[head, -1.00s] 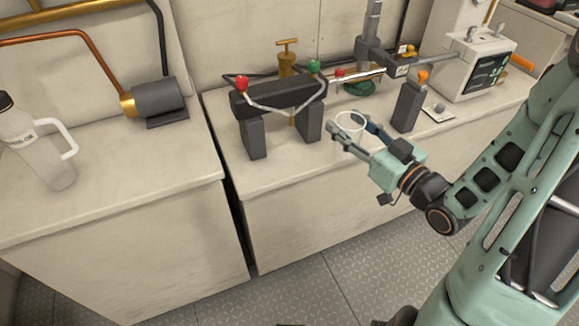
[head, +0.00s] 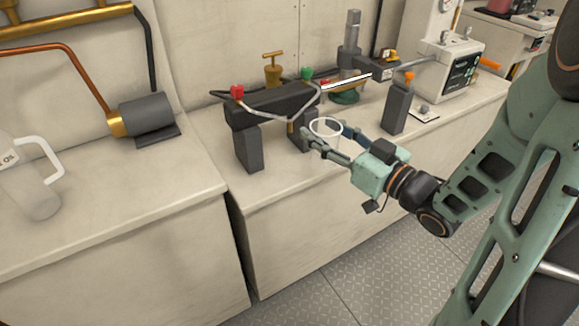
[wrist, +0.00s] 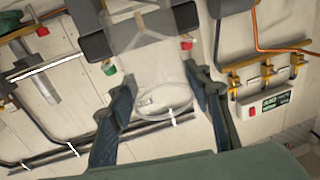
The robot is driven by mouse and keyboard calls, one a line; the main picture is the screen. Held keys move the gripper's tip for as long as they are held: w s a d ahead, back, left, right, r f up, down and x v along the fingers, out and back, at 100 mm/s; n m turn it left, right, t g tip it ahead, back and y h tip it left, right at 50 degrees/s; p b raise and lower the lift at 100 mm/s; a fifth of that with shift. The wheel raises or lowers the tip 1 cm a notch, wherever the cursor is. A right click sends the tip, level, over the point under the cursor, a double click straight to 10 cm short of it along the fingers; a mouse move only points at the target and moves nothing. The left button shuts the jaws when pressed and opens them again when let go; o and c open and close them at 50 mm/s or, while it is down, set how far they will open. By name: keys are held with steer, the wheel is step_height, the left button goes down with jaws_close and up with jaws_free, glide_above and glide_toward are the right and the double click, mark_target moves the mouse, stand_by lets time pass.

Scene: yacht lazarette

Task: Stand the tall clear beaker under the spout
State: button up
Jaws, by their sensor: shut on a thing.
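My gripper (head: 328,137) is shut on the tall clear beaker (head: 325,126), whose round rim shows between the fingers in the head view. In the wrist view the transparent beaker (wrist: 155,70) stands out between my two fingers (wrist: 160,85). The beaker is just right of and in front of the right leg of a dark manifold block (head: 270,103) with a red knob (head: 237,91) and a green knob (head: 307,73). A silver tube loops along the block's front. I cannot make out the spout's outlet clearly. The beaker's base is hard to see, so contact with the counter is unclear.
A frosted jug (head: 35,190) stands on the left counter near a grey motor (head: 147,115). A dark post with an orange top (head: 397,105) and a white control box (head: 449,68) stand to the right. The counter front (head: 290,187) is bare.

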steer(key=shift+w+a+f+b, duration=0.75)
steer(key=shift+w+a+f, duration=0.55)
steer(key=shift+w+f, duration=0.65)
steer(key=shift+w+a+f+b, duration=0.75)
steer(key=shift+w+a+f, duration=0.8)
steer(key=shift+f, duration=0.75)
steer(key=shift+w+a+f+b, duration=0.75)
steer(key=shift+w+a+f, duration=0.35)
steer(key=shift+w+f, duration=0.95)
steer(key=shift+s+f, duration=0.1)
steer(key=shift+f, duration=0.05)
steer(key=shift+f+b, duration=0.15)
steer(key=shift+b, duration=0.15)
steer(key=o, duration=1.2)
steer(key=shift+r, duration=0.2)
